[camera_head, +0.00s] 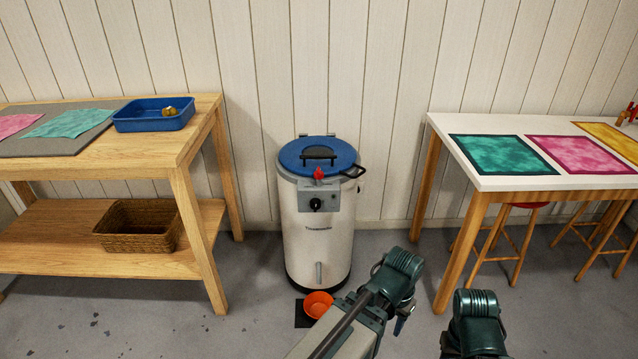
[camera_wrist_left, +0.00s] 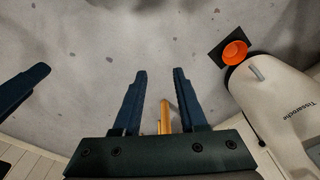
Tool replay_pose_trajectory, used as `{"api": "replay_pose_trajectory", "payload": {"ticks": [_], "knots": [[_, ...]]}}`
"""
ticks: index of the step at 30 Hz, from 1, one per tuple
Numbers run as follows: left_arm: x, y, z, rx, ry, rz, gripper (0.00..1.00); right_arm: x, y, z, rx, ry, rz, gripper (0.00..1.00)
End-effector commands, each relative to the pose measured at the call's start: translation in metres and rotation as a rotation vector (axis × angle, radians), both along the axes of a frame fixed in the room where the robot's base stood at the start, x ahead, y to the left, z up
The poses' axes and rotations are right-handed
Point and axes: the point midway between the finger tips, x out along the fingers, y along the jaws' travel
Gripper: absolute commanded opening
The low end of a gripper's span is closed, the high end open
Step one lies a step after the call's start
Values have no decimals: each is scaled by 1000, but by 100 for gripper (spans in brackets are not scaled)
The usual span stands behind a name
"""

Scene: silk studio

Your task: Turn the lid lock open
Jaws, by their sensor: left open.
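The white steamer drum (camera_head: 318,240) stands upright on the floor against the wall, under a blue lid (camera_head: 338,153). A small red lock lever (camera_head: 318,174) sits at the lid's front rim, above a grey control box with a black knob (camera_head: 316,204). The lid looks shut. My left gripper (camera_head: 403,322) is right of and lower than the drum, well apart from the lock. Its two fingers (camera_wrist_left: 160,80) are spread and empty in the left wrist view. The drum's side (camera_wrist_left: 282,105) shows there at right; lid and lock are outside that view. My right gripper's fingers are not clearly visible.
An orange bowl (camera_head: 318,304) sits on a black mat below the drum's spout. A wooden table (camera_head: 190,150) with a blue tray (camera_head: 150,120) stands left. A white-topped table (camera_head: 480,182) with stools stands right.

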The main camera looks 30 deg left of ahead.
Motion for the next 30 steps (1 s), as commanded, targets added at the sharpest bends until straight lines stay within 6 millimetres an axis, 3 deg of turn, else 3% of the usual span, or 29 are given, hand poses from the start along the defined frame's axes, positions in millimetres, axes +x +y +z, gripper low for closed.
{"api": "replay_pose_trajectory", "payload": {"ticks": [1, 5, 8, 10, 14, 17, 21, 25, 30], "knots": [[7, 5, -18, -17, -17, 10, 41, 0, 0, -18, -1, 0, 1, 50], [30, 14, -43, -86, -90, 19, 41, 0, 0, -46, -2, -1, 2, 50], [62, 22, -61, -175, -211, 12, 41, 0, 0, -72, -2, -2, 3, 50], [95, 26, -59, -255, -357, -10, 41, 1, -1, -84, -3, -2, 4, 50], [152, 36, -23, -347, -653, -46, 41, 1, -1, -89, -3, -2, 5, 50], [192, 56, 17, -359, -905, -36, 41, 1, -1, -89, -4, -2, 5, 50], [231, 116, 80, -269, -1246, 63, 41, 1, -1, -88, -4, -2, 5, 50], [241, 192, 119, -91, -1458, 236, 41, 1, -1, -88, -4, -2, 5, 50], [228, 275, 135, 132, -1539, 457, 41, 1, -1, -88, -4, -2, 5, 50]]}}
